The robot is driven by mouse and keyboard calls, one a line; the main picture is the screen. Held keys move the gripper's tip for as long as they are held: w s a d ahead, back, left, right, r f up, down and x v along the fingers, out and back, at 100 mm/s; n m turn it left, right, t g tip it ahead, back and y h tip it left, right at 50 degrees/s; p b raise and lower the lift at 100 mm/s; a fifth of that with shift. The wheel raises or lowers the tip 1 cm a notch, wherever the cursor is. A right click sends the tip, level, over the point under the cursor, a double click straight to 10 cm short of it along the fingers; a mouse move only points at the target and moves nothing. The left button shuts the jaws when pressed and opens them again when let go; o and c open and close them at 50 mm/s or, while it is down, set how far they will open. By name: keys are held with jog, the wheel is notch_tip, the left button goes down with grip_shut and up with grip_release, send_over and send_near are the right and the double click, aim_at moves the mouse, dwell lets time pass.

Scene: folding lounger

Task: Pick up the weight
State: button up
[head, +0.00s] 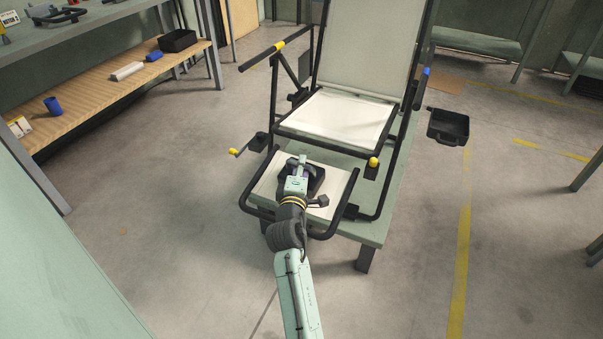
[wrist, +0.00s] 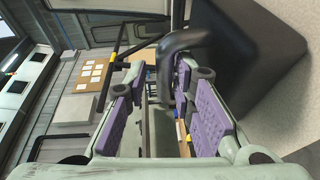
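In the head view, the dark weight (head: 317,181) sits on the pale foot section of the folding lounger (head: 345,118), partly hidden by my gripper (head: 301,162). My gripper in the wrist view (wrist: 158,80) has purple-padded fingers standing apart with a gap between them. The handle is at the fingertips, close to the right finger; I cannot tell if they touch.
The lounger stands on a low green platform (head: 398,190), with black side rails and yellow-tipped levers around my gripper. A black tray (head: 448,127) is to the right. A workbench with a wooden shelf (head: 100,95) is on the left. The floor in front is clear.

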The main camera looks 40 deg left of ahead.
jog(key=shift+x, duration=1.05)
jog(key=shift+r, duration=0.1)
grip_shut()
jog(key=shift+r, duration=0.15)
jog(key=shift+r, duration=0.1)
